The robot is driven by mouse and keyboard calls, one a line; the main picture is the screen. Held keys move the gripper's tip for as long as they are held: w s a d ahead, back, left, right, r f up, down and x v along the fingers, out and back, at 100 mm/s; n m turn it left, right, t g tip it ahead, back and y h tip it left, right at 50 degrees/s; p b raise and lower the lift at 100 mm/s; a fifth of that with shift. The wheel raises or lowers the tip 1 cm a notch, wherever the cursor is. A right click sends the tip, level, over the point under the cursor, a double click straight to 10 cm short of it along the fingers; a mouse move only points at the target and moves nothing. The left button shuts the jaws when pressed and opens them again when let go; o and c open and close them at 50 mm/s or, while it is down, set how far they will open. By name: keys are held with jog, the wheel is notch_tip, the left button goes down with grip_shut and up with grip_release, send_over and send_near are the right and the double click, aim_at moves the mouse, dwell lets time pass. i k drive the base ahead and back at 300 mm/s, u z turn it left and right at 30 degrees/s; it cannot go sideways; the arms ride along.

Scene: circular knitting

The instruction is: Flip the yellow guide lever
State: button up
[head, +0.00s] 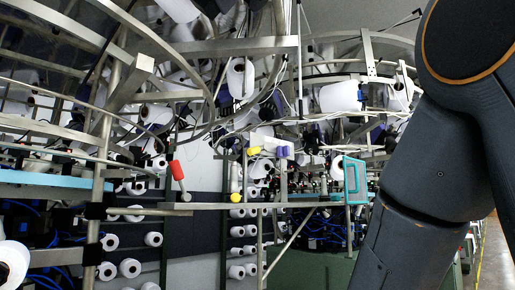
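A small yellow lever end (254,151) shows near the middle of the head view, above a horizontal metal bar (275,205) of the knitting machine. A yellow knob (236,197) sits lower and to its left, close to that bar. I cannot tell whether the two belong to one lever. My dark arm fills the right side of the view, but its gripper is not in view. No part of my arm that shows touches either yellow part.
A red handle (177,170) stands tilted on the bar's left part. A purple piece (283,151) is right of the yellow end. A teal frame (354,180) stands near the bar's right end, beside my arm. White yarn cones (340,97) and metal rails crowd the surroundings.

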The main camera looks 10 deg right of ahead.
aim_at(253, 150)
jog(key=k, duration=0.65)
jog(key=z, duration=0.65)
jog(key=i, duration=1.2)
jog(key=u, duration=0.15)
